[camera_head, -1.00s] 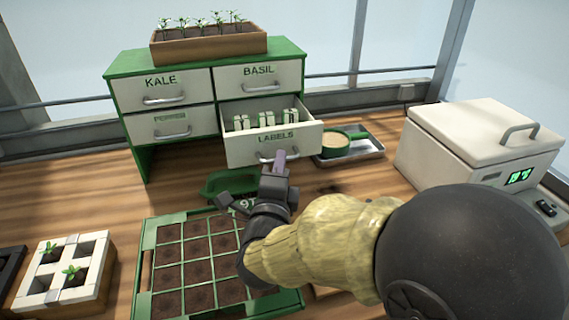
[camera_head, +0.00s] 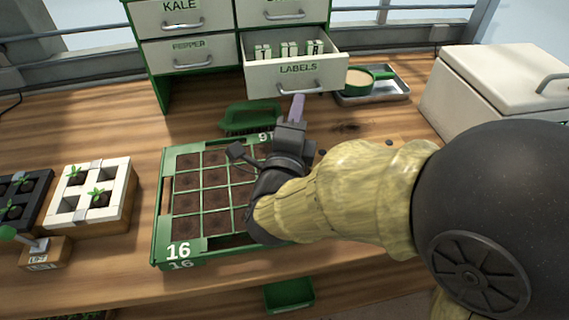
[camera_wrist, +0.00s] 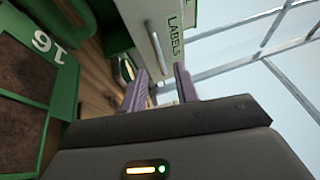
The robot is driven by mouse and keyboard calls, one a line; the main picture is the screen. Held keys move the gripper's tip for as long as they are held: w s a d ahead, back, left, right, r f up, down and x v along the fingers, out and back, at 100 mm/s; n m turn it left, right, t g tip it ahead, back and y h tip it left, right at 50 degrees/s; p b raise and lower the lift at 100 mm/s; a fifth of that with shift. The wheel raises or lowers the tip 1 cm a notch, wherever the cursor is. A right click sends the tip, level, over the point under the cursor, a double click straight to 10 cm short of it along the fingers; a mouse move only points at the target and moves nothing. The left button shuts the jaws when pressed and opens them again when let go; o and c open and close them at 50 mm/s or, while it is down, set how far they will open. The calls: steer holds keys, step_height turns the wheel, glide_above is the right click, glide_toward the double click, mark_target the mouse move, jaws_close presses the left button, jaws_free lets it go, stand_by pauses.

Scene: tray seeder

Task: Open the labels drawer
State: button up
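The labels drawer (camera_head: 262,77) is the lower right drawer of the green cabinet. It stands pulled out, with several white-and-green label packets (camera_head: 290,48) showing inside. Its metal bar handle (camera_head: 288,89) is on the front. My gripper (camera_head: 297,106) is just in front of and below this handle, with its purple fingers pointing at the drawer. In the wrist view the fingers (camera_wrist: 160,88) are apart with a gap between them, and the drawer front (camera_wrist: 174,28) with its LABELS lettering lies just beyond. I see nothing held; contact with the handle cannot be told.
Closed kale (camera_head: 168,18) and pepper (camera_head: 190,55) drawers are on the left. A green seed tray (camera_head: 160,225) lies below my arm, with a green brush (camera_head: 250,117) behind it.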

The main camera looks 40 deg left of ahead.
steer(key=b+v, duration=0.1)
steer(key=v, duration=1.2)
